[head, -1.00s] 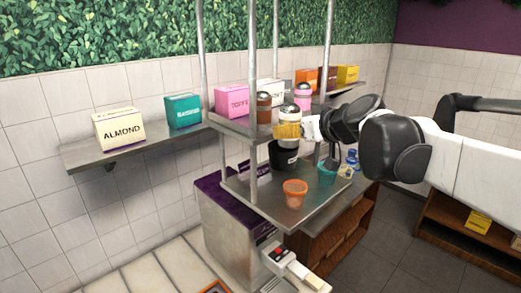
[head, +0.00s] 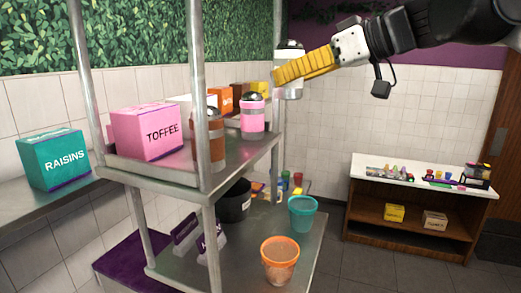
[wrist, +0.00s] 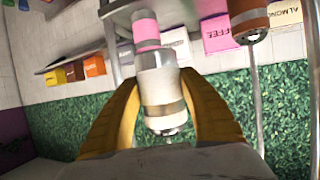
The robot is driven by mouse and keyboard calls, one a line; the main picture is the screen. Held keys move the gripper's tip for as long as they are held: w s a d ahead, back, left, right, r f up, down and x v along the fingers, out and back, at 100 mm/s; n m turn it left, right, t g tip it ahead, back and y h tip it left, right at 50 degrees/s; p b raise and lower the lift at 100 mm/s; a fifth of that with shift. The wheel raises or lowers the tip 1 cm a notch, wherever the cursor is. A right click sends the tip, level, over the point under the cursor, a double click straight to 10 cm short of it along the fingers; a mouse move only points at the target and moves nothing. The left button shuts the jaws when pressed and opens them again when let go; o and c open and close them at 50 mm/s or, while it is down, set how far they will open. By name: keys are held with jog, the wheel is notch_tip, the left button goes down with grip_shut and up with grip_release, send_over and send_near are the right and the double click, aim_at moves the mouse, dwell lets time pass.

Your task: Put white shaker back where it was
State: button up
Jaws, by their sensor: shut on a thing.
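The white shaker (head: 289,52) is held up in the air, roughly upright, beside the right edge of the upper metal shelf (head: 262,150) in the head view. My gripper (head: 284,74) has its yellow fingers closed around its middle. In the wrist view the white shaker (wrist: 160,85) sits between the two fingers (wrist: 160,92). A pink shaker (head: 252,118) stands on the upper shelf, to the left of and below the held one. A brown shaker (head: 216,140) stands nearer, partly hidden behind a shelf post.
The lower shelf (head: 225,270) bears an orange cup (head: 280,262), a teal cup (head: 302,214) and a black tub (head: 236,203). A white-topped counter (head: 400,178) stands right.

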jog(key=a+f, duration=0.2)
jog(key=a, duration=0.1)
jog(key=s+a+f+p, duration=0.1)
jog(key=a+f, duration=0.1)
jog(key=a, duration=0.2)
jog(key=a+f+p, duration=0.1)
jog(key=a+f, duration=0.1)
jog(key=a, duration=0.2)
jog(key=shift+s+f, duration=0.15)
jog(key=shift+f, duration=0.1)
jog(key=shift+f+p, duration=0.3)
jog(key=shift+f, duration=1.75)
jog(key=shift+f, duration=0.15)
jog(key=o, duration=1.2)
